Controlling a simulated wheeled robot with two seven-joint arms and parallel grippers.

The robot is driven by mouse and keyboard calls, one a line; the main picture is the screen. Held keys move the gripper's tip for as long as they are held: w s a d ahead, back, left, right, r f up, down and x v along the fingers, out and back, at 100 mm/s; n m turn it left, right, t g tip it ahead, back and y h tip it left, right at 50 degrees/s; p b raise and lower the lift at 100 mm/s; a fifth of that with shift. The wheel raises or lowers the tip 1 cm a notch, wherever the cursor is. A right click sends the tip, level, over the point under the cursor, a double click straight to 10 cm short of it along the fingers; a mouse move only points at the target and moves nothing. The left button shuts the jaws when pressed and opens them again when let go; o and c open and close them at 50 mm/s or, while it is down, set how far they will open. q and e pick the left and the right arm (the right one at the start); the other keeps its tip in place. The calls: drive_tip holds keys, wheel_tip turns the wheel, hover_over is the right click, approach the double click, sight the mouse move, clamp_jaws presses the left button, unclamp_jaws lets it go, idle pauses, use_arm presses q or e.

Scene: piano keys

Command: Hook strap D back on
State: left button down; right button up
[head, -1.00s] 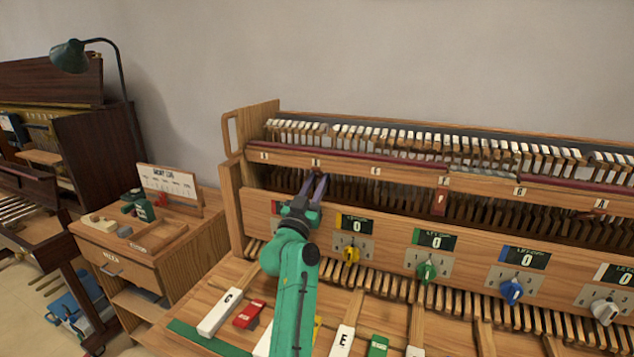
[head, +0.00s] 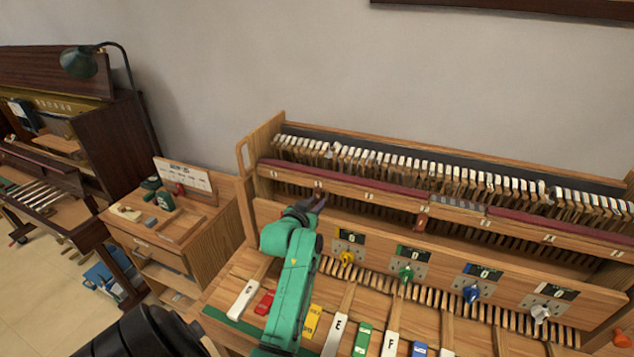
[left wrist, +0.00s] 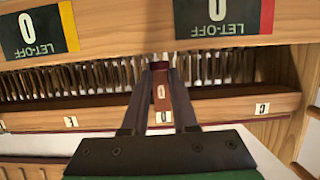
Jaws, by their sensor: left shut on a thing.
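My left gripper (head: 318,203) is shut on strap D, just below the long wooden rail (head: 345,192) of the piano action model. In the left wrist view strap D (left wrist: 160,92) is a short red-brown tab with a pale letter mark, between the two dark fingers (left wrist: 160,72). Its upper end in that picture lies between the fingertips. Its other end reaches the rail near the rail's D label (left wrist: 164,117). I cannot tell whether it is hooked there. In the head view the gripper hides the strap. My right gripper is not in view.
Another red strap (head: 422,219) hangs from the rail to the right. Below is a wooden panel with coloured knobs, such as the yellow one (head: 347,258), and LET-OFF displays. Lettered keys (head: 243,299) lie in front. A side cabinet (head: 170,245) stands at left.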

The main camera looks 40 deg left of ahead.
use_arm(q)
drive_tip(key=shift+s+d+r+g+h+p, duration=0.1)
drive_tip(key=shift+s+r+g+h+p, duration=0.1)
drive_tip(key=shift+g, duration=0.25)
drive_tip(key=shift+s+r+g+h+p, duration=0.1)
drive_tip(key=shift+g+p, duration=0.1)
drive_tip(key=shift+g, duration=0.25)
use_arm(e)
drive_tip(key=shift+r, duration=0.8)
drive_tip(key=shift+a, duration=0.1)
use_arm(q)
drive_tip(key=c, duration=0.7)
unclamp_jaws()
drive_tip(key=shift+f, duration=0.1)
